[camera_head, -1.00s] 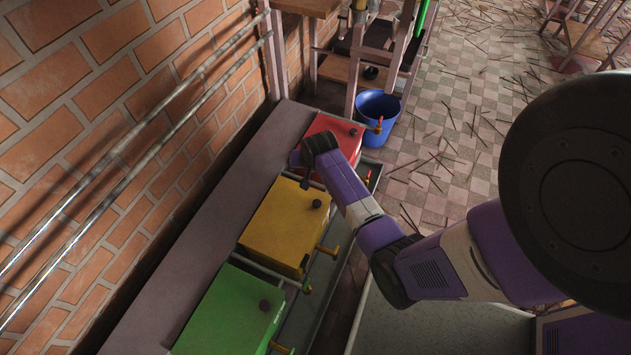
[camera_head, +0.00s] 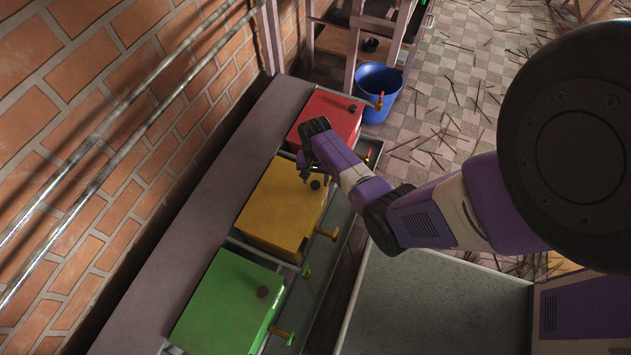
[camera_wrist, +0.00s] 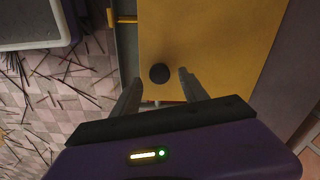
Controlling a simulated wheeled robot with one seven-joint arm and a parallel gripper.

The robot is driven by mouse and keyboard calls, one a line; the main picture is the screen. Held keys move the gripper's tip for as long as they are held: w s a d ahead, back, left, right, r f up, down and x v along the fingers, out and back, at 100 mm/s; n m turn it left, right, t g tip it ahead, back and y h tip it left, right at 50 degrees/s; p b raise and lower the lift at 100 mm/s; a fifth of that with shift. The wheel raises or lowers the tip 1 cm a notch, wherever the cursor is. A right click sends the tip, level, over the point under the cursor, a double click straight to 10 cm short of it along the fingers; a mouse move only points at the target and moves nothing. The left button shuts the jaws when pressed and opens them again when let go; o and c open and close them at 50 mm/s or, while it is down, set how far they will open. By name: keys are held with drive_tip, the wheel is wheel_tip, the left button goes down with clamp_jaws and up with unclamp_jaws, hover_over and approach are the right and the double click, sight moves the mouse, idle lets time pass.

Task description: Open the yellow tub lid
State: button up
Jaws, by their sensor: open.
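The yellow tub (camera_head: 275,212) stands between a red tub and a green tub, its flat yellow lid on top and looking closed. A dark round knob (camera_head: 315,184) sits on the lid near its far right corner. My gripper (camera_head: 307,172) is over that end of the lid, beside the knob. In the wrist view my gripper (camera_wrist: 158,88) is open, its two fingers pointing toward the lid (camera_wrist: 210,45). The dark knob (camera_wrist: 159,73) shows between and just beyond the fingertips; I cannot tell whether they touch it.
The red tub (camera_head: 335,108) and green tub (camera_head: 225,305) have similar knobs, and taps stick out at the tubs' right sides. A brick wall (camera_head: 110,110) bounds the left. A blue bucket (camera_head: 378,92) stands on the floor beyond the red tub.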

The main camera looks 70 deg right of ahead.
drive_tip(key=shift+f, duration=0.55)
clamp_jaws()
idle(1.1)
